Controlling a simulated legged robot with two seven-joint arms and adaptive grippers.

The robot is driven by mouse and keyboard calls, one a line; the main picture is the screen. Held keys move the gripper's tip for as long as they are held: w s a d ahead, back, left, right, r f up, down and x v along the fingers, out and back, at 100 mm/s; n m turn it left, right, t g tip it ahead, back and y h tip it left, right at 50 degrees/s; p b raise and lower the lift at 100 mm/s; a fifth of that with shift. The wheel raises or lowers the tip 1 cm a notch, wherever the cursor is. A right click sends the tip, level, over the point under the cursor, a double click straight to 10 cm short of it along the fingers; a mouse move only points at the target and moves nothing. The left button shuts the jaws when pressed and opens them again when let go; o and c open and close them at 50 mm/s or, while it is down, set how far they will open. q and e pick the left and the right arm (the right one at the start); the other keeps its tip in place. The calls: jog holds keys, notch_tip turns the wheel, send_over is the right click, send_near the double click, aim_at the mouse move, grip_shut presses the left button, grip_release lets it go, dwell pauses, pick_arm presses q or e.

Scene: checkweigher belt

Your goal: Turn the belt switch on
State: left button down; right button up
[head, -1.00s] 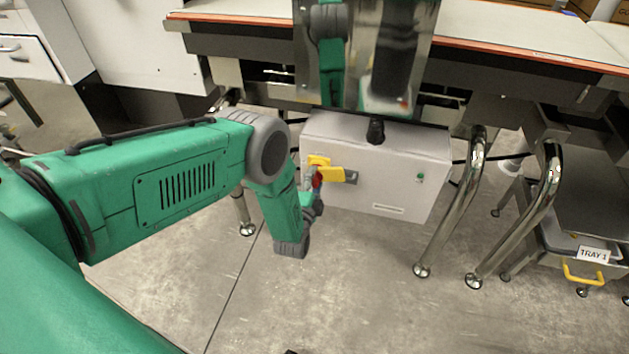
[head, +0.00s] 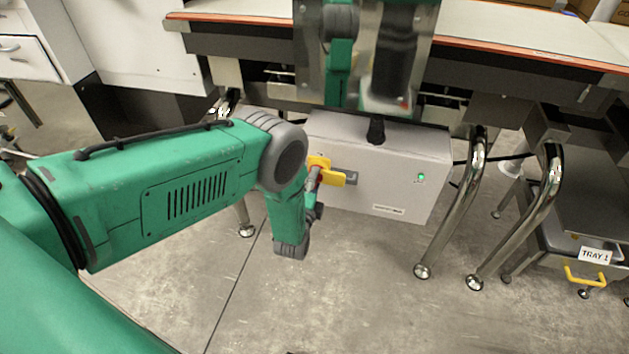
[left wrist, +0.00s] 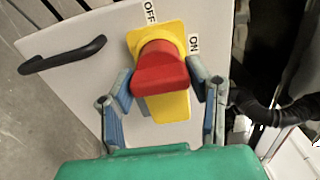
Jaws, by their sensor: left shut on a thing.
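The belt switch has a red knob (left wrist: 160,72) on a yellow plate (left wrist: 170,32), with an OFF label (left wrist: 150,12) and an ON label (left wrist: 194,44) beside it. My left gripper (left wrist: 161,84) has one finger on each side of the knob and is shut on it. I cannot tell exactly which label the knob points to. In the head view, the yellow plate (head: 319,163) shows on the front of the grey box, and my left gripper (head: 314,182) partly hides the knob. A green lamp (head: 421,177) on the box looks bright. My right gripper is out of view.
The grey control box (head: 385,160) hangs under the conveyor, with a dark handle (left wrist: 65,55) beside the switch. Shiny metal legs (head: 460,200) stand to its right. A tray labelled TRAY 1 (head: 595,254) is farther right. The floor below is clear.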

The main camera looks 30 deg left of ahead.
pick_arm(q)
jog(key=c, duration=0.8)
grip_release()
jog(key=shift+d+f, duration=0.25)
jog(key=shift+d, duration=0.05)
jog(key=shift+r, duration=0.1)
jog(key=shift+s, duration=0.2)
jog(key=v, duration=1.1)
jog(key=shift+s, duration=0.3)
